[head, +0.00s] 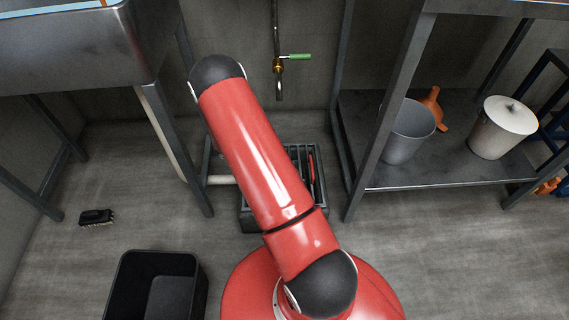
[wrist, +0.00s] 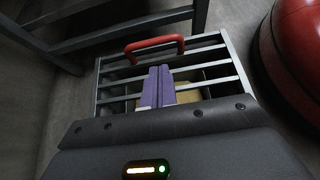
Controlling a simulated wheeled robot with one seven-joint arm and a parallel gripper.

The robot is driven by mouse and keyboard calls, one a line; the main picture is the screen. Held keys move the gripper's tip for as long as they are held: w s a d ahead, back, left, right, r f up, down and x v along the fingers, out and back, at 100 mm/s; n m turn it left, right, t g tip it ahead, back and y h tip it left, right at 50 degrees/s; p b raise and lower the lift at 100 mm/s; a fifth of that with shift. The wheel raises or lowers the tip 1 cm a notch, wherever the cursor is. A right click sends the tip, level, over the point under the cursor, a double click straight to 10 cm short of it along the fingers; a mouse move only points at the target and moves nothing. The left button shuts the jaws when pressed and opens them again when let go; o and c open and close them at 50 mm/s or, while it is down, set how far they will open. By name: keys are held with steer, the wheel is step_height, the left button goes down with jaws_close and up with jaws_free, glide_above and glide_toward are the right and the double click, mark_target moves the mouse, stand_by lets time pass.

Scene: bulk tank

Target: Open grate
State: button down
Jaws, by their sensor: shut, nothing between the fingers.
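The grate (wrist: 238,66) is a grey metal frame with parallel bars, low at floor level in the wrist view. A red handle (wrist: 153,46) stands on its far edge. My gripper (wrist: 159,72) has two purple fingers, held together with nothing between them. They are over the bars, on the near side of the handle and apart from it in the picture. In the head view, part of the grate and its red handle (head: 312,168) show beside my red arm, which hides the rest and my gripper. The wrist housing covers the grate's near edge in the wrist view.
A metal sink (head: 70,50) on legs stands left, and a shelf rack (head: 440,175) with a grey bucket (head: 405,135) and a white lidded pot (head: 500,128) right. A black bin (head: 120,285) and a brush (head: 96,217) are on the floor. A tap (head: 279,68) is above.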

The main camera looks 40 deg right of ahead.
mark_target(303, 174)
steer(key=x, duration=0.7)
steer(key=shift+b, duration=0.35)
steer(key=shift+w+a+r+h, duration=0.1)
steer(key=shift+r+h, duration=0.15)
steer(key=shift+r, duration=0.3)
steer(key=shift+w+a+r+h, duration=0.15)
steer(key=shift+r+h, duration=0.1)
steer(key=shift+r, duration=0.25)
steer(key=w+a+r+g+h+p, duration=0.1)
steer(key=a+r+h, duration=0.1)
steer(key=r, duration=0.3)
steer(key=w+a+r+g+h+p, duration=0.1)
steer(key=w+a+r+g+h, duration=0.1)
steer(key=r, duration=0.3)
steer(key=shift+w+a+r, duration=0.2)
steer(key=shift+a+r, duration=0.2)
steer(key=shift+a, duration=0.5)
